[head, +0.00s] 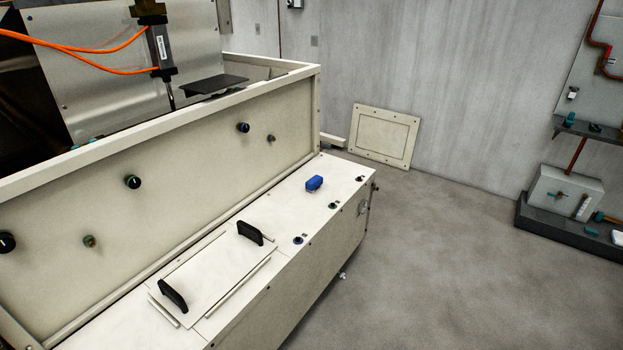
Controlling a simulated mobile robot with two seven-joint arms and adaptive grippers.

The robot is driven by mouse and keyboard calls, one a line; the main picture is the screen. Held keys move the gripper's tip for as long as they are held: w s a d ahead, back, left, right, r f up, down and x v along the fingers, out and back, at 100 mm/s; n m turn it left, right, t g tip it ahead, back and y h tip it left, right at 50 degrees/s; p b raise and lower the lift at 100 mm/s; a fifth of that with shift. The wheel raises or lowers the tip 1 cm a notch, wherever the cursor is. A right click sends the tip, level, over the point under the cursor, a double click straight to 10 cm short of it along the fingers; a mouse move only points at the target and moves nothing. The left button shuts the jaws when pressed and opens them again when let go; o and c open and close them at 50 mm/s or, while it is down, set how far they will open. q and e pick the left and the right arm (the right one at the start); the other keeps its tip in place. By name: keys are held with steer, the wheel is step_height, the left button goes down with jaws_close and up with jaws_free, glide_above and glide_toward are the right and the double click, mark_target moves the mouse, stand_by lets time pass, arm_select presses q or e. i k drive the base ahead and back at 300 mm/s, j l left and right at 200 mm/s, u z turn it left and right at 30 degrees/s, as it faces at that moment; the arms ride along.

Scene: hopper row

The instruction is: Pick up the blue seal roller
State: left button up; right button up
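A small blue block-like object (314,183), which looks to be the blue seal roller, lies on the cream ledge (290,208) of the machine, toward its far right end. It rests alone on the flat top, with clear surface around it. Its finer shape is too small to tell. Neither of my grippers shows in the head view.
A panel with two black handles (250,233) lies on the ledge nearer to me. A cream wall with black knobs (132,182) rises behind the ledge. A framed panel (384,136) leans on the grey wall. The floor (440,260) at right is clear.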

mark_target(317, 181)
steer(key=i+l+u, duration=0.3)
steer(key=i+l, duration=0.55)
steer(key=i+l+u, duration=0.25)
steer(key=i+l, duration=0.75)
steer(key=i+l+u, duration=0.1)
steer(key=i+l, duration=0.25)
steer(key=i, duration=0.15)
steer(key=i+l, duration=0.4)
steer(key=i+u, duration=0.05)
